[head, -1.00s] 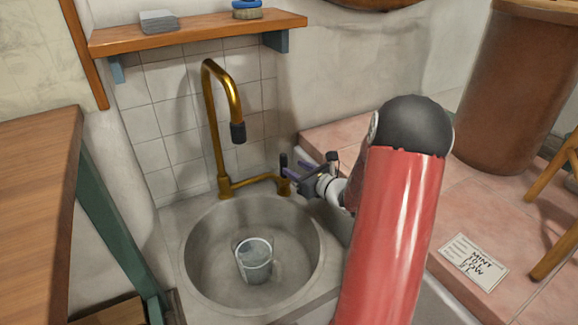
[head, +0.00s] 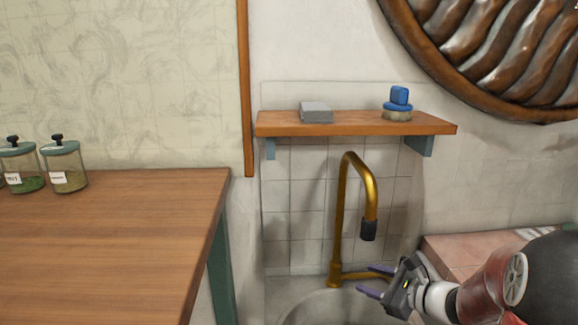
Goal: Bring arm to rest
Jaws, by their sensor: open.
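My gripper (head: 376,282) is in the lower right of the head view, at the end of my red arm. Its purple-tipped fingers are apart and nothing is between them. It points left, over the right side of the sink (head: 318,308) and close to the base of the brass faucet (head: 371,195). I cannot tell whether it touches the faucet. Only the top of the sink's bowl shows; its inside is out of view.
A wooden shelf (head: 350,128) above the faucet holds a grey block (head: 316,112) and a blue-topped brush (head: 398,100). A wooden counter (head: 110,240) with lidded jars (head: 64,168) stands at the left. A pink-tiled ledge (head: 460,252) lies right. A large carved round piece (head: 500,50) hangs upper right.

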